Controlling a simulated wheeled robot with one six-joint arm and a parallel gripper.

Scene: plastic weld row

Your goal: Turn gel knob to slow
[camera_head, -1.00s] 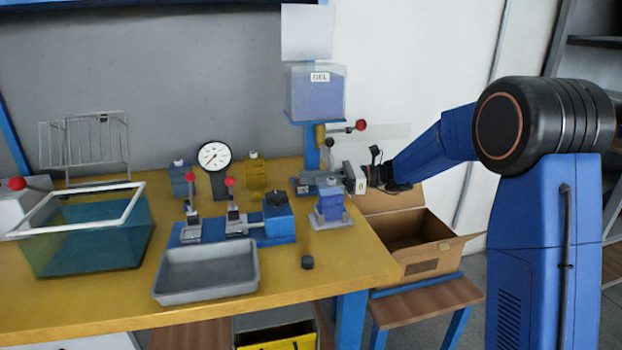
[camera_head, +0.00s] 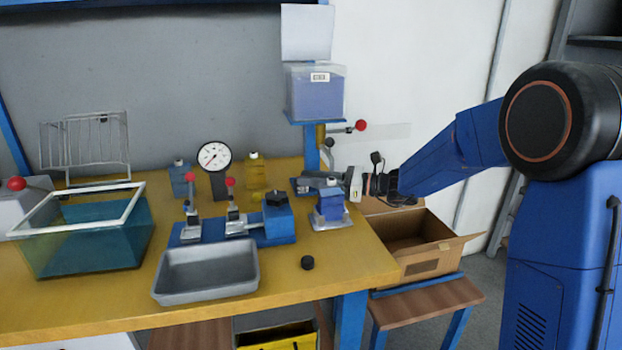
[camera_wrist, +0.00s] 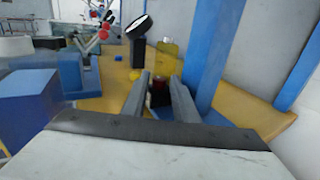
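The gel dispenser (camera_head: 315,95), a clear box of bluish gel with a label, stands on a blue post at the back of the bench. Below it are a red-ball lever (camera_head: 360,125) and a small dark round knob (camera_head: 328,142); I cannot tell which is the gel knob, and no slow mark is readable. My gripper (camera_head: 304,186) reaches in from the right, low beside the post.
A blue block fixture (camera_head: 330,203) stands just in front of my gripper. A yellow bottle (camera_head: 254,172) and dial gauge (camera_head: 214,156) stand left of it. A grey tray (camera_head: 207,285) and black puck (camera_head: 307,263) lie nearer. An open carton (camera_head: 422,268) sits right, below bench height.

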